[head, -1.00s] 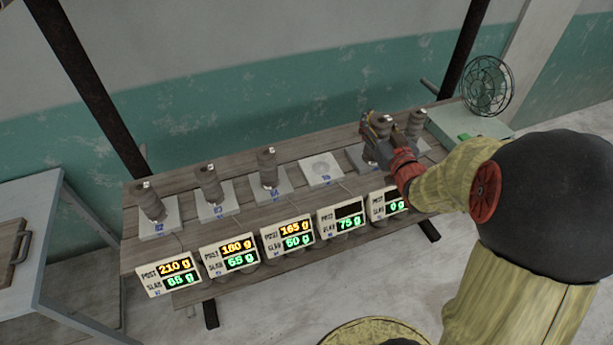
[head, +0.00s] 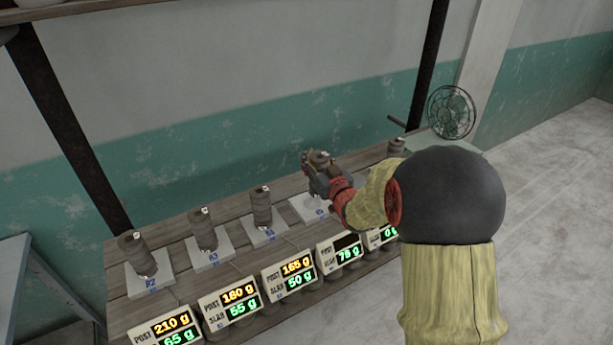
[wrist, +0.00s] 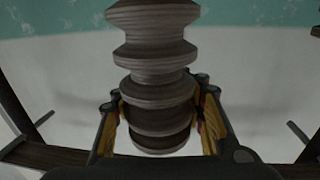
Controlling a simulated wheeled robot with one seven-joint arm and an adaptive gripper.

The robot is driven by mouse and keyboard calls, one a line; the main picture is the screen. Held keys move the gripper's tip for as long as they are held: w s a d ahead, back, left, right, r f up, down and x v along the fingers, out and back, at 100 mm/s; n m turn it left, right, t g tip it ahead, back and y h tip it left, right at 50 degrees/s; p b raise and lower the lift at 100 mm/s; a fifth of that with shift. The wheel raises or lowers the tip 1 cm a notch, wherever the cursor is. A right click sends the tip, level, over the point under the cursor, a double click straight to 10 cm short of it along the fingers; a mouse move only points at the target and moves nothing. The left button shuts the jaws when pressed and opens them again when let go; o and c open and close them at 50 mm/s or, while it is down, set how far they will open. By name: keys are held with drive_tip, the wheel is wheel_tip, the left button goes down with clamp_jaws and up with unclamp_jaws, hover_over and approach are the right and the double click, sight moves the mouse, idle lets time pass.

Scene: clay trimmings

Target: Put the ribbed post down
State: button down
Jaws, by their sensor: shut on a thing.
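The ribbed post (wrist: 155,60) is a grey-brown turned piece with deep grooves. It stands between the yellow-padded fingers of my gripper (wrist: 160,122) in the wrist view, which are shut on it. In the head view, my gripper (head: 318,172) is over the pale slab (head: 310,210) that bears no other post, fourth from the left. The gripper hides much of the held post and part of that slab. I cannot tell whether the post touches the slab.
Ribbed posts stand on slabs to the left (head: 137,254), (head: 204,230), (head: 262,207), and one post (head: 396,147) shows to the right. Displays line the front; the fourth display (head: 340,252) has a blank post line and 75 g for the slab. A fan (head: 451,112) stands at the far right.

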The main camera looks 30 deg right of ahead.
drive_tip(key=w+f+b, duration=0.2)
drive_tip(key=w+f, duration=0.2)
drive_tip(key=f, duration=0.4)
drive_tip(key=shift+b, duration=0.3)
drive_tip(key=shift+d, duration=0.1)
drive_tip(key=shift+f, duration=0.15)
drive_tip(key=c, duration=1.1)
unclamp_jaws()
drive_tip(key=shift+o, duration=0.2)
